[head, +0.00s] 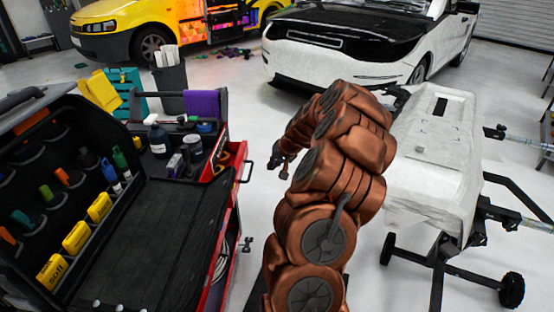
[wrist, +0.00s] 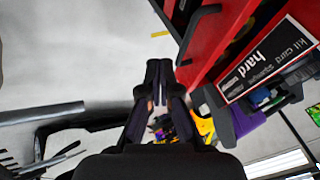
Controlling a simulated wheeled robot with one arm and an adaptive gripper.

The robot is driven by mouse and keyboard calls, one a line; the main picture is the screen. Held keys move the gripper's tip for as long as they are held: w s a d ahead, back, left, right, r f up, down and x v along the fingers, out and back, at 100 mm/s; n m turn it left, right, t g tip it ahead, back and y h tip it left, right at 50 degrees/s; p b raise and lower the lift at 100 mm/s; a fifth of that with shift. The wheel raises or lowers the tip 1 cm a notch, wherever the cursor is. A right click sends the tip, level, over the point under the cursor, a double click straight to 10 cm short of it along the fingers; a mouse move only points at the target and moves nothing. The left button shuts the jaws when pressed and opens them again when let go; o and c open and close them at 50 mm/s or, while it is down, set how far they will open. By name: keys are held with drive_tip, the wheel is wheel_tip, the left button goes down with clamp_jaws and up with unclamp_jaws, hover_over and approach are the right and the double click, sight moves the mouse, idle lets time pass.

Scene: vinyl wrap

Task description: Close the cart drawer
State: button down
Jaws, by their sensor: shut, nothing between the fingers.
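The tool cart (head: 130,235) stands at the left in the head view, with a black top and red sides.
A white-covered panel on a wheeled stand (head: 435,150) is at the right. A white car (head: 350,45) and a yellow vehicle (head: 125,25) stand behind. A dark bin (head: 170,85) is behind the cart.

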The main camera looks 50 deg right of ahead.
drive_tip(key=w+a+f+p, duration=0.1)
drive_tip(key=w+a+f, duration=0.1)
drive_tip(key=w+f, duration=0.3)
drive_tip(key=shift+w, duration=0.45)
drive_tip(key=shift+a, duration=0.1)
